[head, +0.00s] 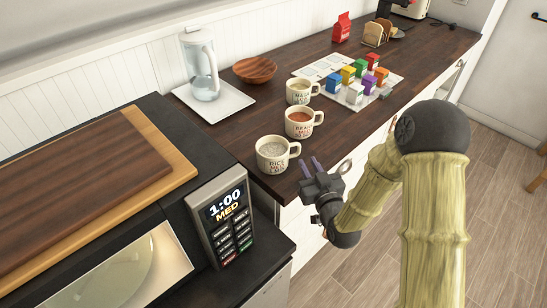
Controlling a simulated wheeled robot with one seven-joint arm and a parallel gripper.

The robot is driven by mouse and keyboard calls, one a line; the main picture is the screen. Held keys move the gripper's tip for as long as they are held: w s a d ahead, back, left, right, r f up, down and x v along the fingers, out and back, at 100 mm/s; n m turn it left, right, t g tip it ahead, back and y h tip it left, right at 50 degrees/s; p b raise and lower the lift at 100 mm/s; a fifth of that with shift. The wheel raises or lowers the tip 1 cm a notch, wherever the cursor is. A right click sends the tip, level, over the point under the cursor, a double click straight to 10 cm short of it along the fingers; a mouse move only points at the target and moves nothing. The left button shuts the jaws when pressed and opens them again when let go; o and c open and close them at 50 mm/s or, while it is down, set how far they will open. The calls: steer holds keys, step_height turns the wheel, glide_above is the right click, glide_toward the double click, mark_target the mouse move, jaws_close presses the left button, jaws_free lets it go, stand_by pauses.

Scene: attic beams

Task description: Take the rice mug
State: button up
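The rice mug (273,155) is a cream mug with "RICE" lettering and pale contents. It stands upright near the front edge of the dark wooden counter, its handle pointing right. From this view I cannot tell whether a finger touches the handle. The beans mug (300,123), with red contents, stands just behind the rice mug. A third mug (300,91) stands farther back.
A black microwave (228,226) with cutting boards (80,200) on top stands at the left. A glass pitcher (201,66) on a white tray (215,104), a wooden bowl (255,69) and a white board (382,82) with colored blocks lie behind the mugs.

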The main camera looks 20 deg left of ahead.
mark_target(300, 149)
steer(key=p+x, duration=0.1)
steer(key=x, duration=0.3)
steer(key=shift+a+r+p, duration=0.15)
steer(key=shift+r+p, duration=0.1)
steer(key=shift+p, duration=0.15)
steer(key=shift+w+a+f, duration=0.1)
steer(key=shift+w+a, duration=0.25)
steer(key=shift+w, duration=0.05)
jaws_close()
